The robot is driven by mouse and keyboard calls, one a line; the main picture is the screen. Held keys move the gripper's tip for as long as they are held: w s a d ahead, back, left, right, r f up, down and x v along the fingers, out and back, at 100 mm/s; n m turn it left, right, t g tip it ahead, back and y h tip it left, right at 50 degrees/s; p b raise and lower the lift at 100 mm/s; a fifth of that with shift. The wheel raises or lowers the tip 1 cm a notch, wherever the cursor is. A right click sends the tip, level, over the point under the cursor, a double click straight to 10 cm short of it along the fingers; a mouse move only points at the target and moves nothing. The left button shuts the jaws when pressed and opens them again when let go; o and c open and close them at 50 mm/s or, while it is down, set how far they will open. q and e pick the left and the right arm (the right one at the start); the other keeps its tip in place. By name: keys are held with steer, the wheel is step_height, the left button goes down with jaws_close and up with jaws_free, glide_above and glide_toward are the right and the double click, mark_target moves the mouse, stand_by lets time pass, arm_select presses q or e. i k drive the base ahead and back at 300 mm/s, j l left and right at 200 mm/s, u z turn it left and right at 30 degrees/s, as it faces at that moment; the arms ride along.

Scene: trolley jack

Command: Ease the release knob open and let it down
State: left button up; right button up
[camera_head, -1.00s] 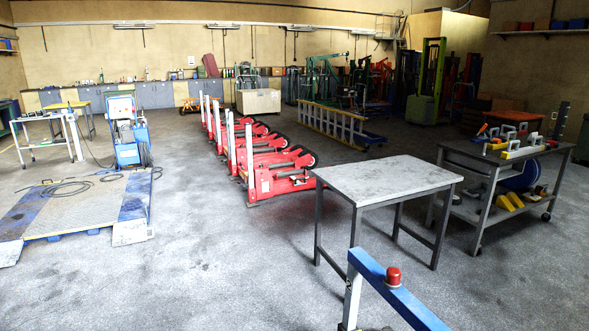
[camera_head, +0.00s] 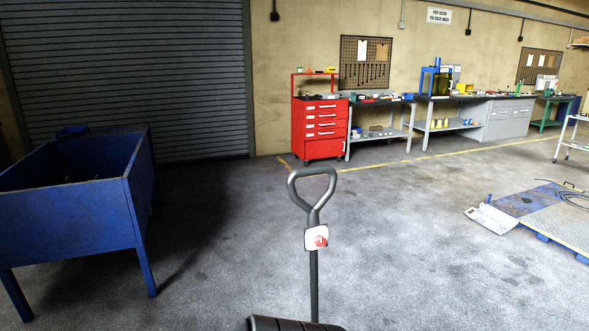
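A dark upright handle (camera_head: 314,275) with a loop grip (camera_head: 312,180) on top stands in the lower middle of the head view. A white plate on the handle, just below the loop, carries a red round knob (camera_head: 321,241). A dark ribbed part (camera_head: 290,324) shows at the bottom edge by the foot of the handle. The rest of what the handle belongs to is below the picture. Neither of my grippers shows in this view.
A blue bin on legs (camera_head: 70,215) stands at the left. A red tool cabinet (camera_head: 320,128) and grey workbenches (camera_head: 460,117) line the back wall beside a roller shutter (camera_head: 130,75). A low platform (camera_head: 540,215) lies at the right. Floor around the handle is clear.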

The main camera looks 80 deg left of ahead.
mark_target(319, 241)
steer(key=u, duration=2.65)
